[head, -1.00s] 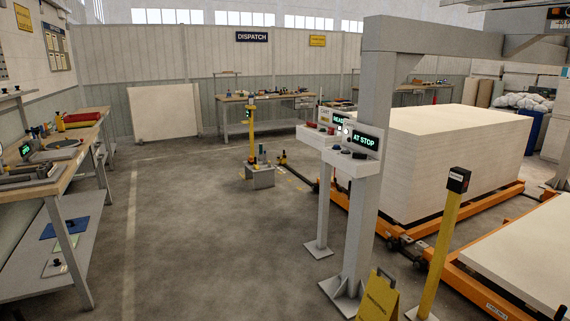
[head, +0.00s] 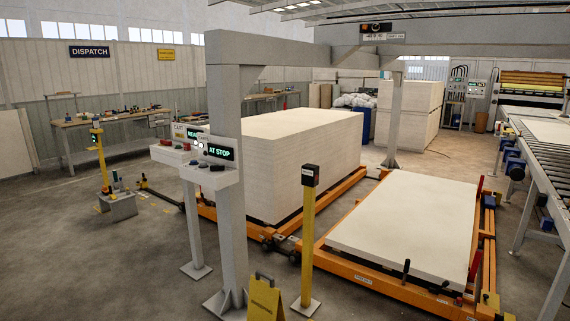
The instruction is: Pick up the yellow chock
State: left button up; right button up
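No yellow chock can be made out for certain. A yellow piece with a dark handle and lettering (head: 265,298) stands on the floor at the bottom edge, in front of the grey gantry post; its lower part is cut off, and I cannot tell whether it is a chock or a floor sign. A small yellow block (head: 491,299) shows at the near right corner of the orange cart frame, too small to identify. Neither of my grippers is in view.
A grey gantry post (head: 229,230) carries control boxes reading "AT STOP". A yellow post (head: 307,240) stands beside it. Orange carts hold a tall board stack (head: 290,165) and a low one (head: 402,228). A roller conveyor (head: 545,170) is at right.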

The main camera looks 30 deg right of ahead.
aim_at(112, 195)
jog(key=i+j+u, duration=0.25)
jog(key=i, duration=0.65)
jog(key=i+u, duration=0.3)
jog(key=i, duration=0.6)
jog(key=i+l+u, duration=0.25)
jog(key=i, duration=0.65)
jog(key=i+z, duration=0.15)
jog(key=i, duration=0.4)
jog(key=i+z, duration=0.2)
jog(key=i, duration=0.3)
jog(key=i+j+z, duration=0.15)
jog(key=i, duration=0.4)
jog(key=i+j+z, duration=0.2)
jog(key=i, duration=0.3)
jog(key=i+l+z, duration=0.2)
jog(key=i, duration=0.95)
jog(key=i+l+z, duration=0.15)
jog(key=i, duration=1)
